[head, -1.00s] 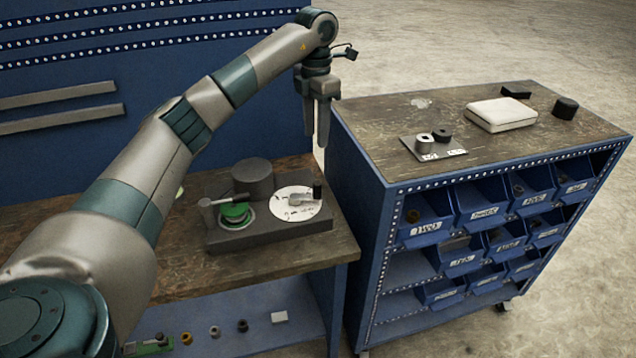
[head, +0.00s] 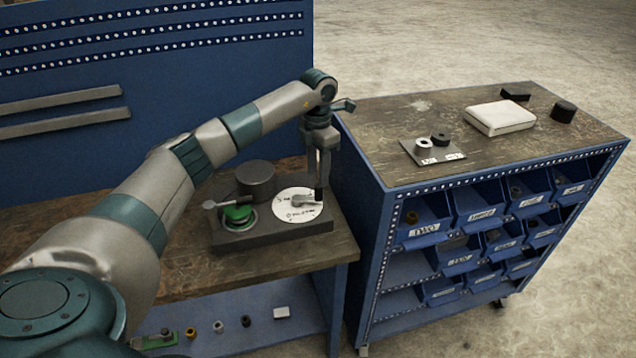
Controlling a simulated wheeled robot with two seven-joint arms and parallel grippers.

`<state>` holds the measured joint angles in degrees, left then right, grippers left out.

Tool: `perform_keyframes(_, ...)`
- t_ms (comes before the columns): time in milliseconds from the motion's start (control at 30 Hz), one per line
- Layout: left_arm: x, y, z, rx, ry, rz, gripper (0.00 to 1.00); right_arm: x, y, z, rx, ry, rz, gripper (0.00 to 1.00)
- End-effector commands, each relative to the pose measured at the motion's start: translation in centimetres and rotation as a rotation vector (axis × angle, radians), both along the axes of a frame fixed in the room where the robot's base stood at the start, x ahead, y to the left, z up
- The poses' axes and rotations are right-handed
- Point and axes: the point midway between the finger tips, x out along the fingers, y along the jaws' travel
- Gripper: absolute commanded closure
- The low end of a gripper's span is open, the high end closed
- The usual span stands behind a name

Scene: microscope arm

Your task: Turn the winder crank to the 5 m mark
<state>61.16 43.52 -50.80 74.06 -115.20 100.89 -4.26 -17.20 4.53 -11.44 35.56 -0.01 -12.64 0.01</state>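The winder is a dark grey base (head: 275,241) on the wooden bench. It carries a white marked dial (head: 290,213), a grey crank arm (head: 304,203), a green spool (head: 238,212) and a dark cylinder (head: 256,178). The crank arm lies across the dial and points right; its black knob is mostly hidden by my fingers. The dial lettering is too small to read. My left gripper (head: 320,184) points down with its fingertips at the crank's outer end, at or around the knob. I cannot tell whether it grips it. My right gripper is not in view.
A blue cabinet with a wooden top (head: 400,110) stands close on the right, holding a white box (head: 500,117), a small plate with two rings (head: 433,152) and dark pieces. Labelled bins fill its front. A blue pegboard (head: 150,100) rises behind the bench. Small parts lie on the lower shelf.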

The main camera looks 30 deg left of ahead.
Motion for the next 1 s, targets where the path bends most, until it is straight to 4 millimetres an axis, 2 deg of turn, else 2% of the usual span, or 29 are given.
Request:
perform_keyframes(33,-0.2,0.0,-0.7,-0.001,0.005,0.000,0.61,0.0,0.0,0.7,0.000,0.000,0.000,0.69)
perform_keyframes(200,-0.1,-0.1,-3.5,-0.002,0.003,-0.001,0.61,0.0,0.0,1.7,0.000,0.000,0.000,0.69)
perform_keyframes(400,0.0,-0.1,-5.6,0.000,0.001,0.000,0.61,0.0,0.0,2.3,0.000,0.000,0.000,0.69)
perform_keyframes(833,0.0,-0.1,-6.3,-0.001,0.000,-0.001,0.61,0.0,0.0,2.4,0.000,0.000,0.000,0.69)
perform_keyframes(1000,0.0,-0.1,-6.3,0.000,0.000,-0.001,1.00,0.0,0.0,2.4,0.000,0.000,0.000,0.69)
